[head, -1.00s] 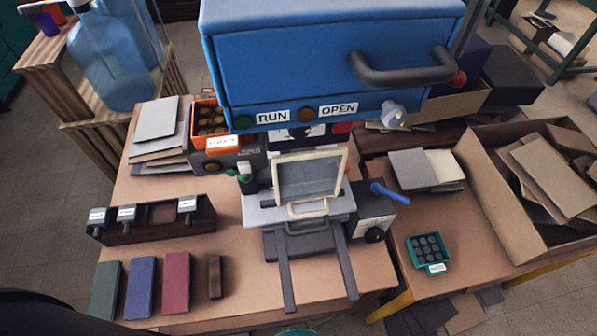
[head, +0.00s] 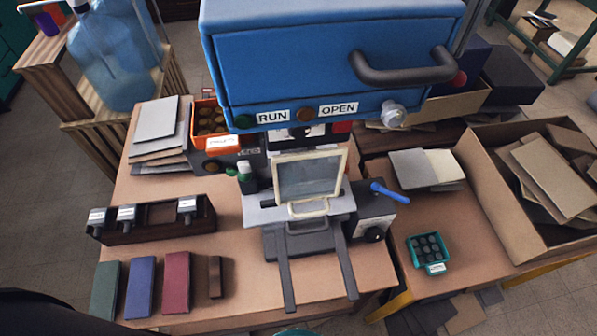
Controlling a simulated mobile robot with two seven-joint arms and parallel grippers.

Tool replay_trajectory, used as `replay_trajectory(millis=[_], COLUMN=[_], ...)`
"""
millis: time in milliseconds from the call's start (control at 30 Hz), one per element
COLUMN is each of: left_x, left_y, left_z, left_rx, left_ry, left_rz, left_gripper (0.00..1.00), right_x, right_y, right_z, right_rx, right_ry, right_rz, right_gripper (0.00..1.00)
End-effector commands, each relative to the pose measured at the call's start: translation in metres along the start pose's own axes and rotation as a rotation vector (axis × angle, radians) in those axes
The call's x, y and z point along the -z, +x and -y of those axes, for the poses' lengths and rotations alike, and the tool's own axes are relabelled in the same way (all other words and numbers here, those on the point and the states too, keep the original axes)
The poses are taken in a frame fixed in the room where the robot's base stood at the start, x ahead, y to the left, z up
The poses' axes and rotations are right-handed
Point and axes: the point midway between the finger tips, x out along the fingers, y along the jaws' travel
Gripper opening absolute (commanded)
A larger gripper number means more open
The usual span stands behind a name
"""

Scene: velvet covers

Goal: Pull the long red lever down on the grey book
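No long red lever shows clearly. A grey book or board (head: 411,169) lies on the right table beside a cream one. Below the blue machine is a press-like fixture (head: 298,245) with two dark rails and a cream-framed clear guard (head: 310,175); I cannot make out a grey book in it. Neither of my grippers is in view.
A blue-handled lever (head: 389,192) sticks out right of the fixture. Green, blue and red books (head: 176,282) lie front left, below a dark stamp rack (head: 152,222). A cardboard box (head: 530,185) stands at right. The table between rack and fixture is clear.

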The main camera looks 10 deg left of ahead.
Motion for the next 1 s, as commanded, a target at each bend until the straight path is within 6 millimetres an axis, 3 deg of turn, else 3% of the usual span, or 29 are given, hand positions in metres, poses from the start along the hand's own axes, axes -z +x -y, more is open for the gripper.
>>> replay_trajectory(millis=[367,1000], left_x=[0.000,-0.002], left_y=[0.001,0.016], left_z=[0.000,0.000], left_rx=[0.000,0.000], left_ry=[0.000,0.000], left_rz=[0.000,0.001], left_gripper=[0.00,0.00], right_x=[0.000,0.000], right_y=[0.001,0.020], right_z=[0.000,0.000], right_rx=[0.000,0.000], right_ry=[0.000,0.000], right_rz=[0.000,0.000], right_gripper=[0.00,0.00])
